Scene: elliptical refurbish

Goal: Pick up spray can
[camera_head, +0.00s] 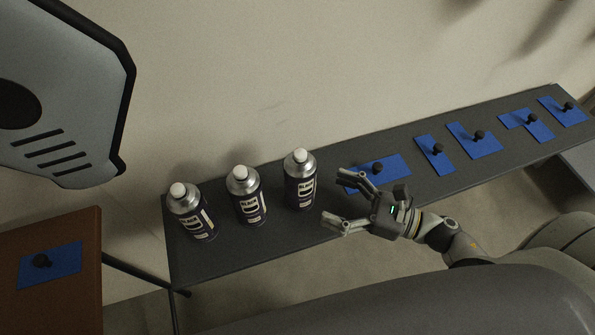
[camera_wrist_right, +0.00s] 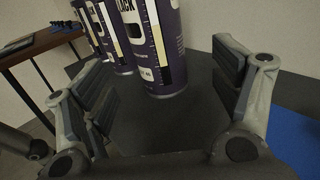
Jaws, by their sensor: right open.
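Three spray cans with dark labels and silver tops stand upright in a row on the dark table: a left can (camera_head: 190,211), a middle can (camera_head: 246,195) and a right can (camera_head: 299,180). My right gripper (camera_head: 342,200) is open and empty, just right of the right can, with its fingers pointing toward it. In the right wrist view the nearest can (camera_wrist_right: 155,45) stands beyond and between the open fingers (camera_wrist_right: 165,95), its top cut off by the frame. The other cans show partly behind it. My left gripper is not in view.
The long dark table (camera_head: 240,256) carries several blue pieces, each with a black knob, such as one near my right gripper (camera_head: 397,163). A brown table (camera_head: 75,232) at the left holds another blue piece (camera_head: 62,268). A wall runs behind the dark table.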

